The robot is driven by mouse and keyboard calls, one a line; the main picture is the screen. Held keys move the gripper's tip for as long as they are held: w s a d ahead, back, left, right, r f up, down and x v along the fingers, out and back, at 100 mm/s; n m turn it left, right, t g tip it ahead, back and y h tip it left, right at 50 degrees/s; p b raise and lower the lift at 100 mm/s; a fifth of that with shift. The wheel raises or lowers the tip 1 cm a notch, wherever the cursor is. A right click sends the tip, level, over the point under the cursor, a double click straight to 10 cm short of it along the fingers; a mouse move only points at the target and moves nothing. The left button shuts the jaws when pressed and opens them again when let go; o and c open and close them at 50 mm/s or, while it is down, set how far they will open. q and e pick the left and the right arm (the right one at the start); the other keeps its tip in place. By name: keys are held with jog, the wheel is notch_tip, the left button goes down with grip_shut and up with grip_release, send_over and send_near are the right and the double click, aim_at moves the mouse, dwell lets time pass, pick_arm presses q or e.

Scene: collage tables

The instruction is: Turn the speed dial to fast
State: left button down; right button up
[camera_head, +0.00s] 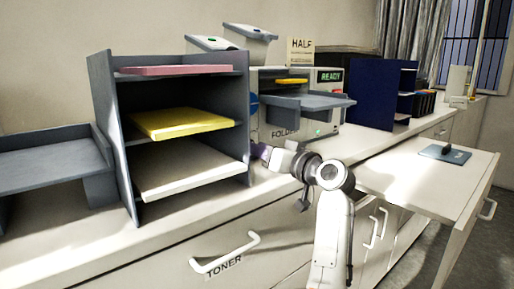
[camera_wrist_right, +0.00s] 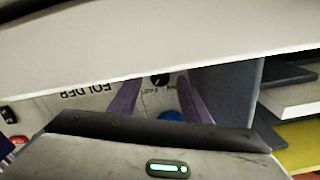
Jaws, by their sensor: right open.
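The folder machine (camera_head: 325,130) stands on the counter, with a green READY display (camera_head: 331,76) and FOLDER lettering. The wrist view shows its front (camera_wrist_right: 85,103) upside down. There a small black dial (camera_wrist_right: 160,79) with tiny lettering beside it, seemingly including FAST, appears between the spread purple fingers of my right gripper (camera_wrist_right: 158,90). I cannot tell whether the fingers touch it or where it points. In the head view my right gripper (camera_head: 259,150) is at the machine's lower left, beside the shelf unit, and the dial is hidden. My left gripper is not in view.
A grey shelf unit (camera_head: 242,125) with pink, yellow and white paper stacks stands close left of the gripper. The machine's grey tray (camera_head: 310,101) juts out above it. A blue button (camera_wrist_right: 171,116) is near the dial.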

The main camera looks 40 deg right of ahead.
jog(key=s, duration=0.6)
jog(key=s+d, duration=0.1)
jog(key=s, duration=0.3)
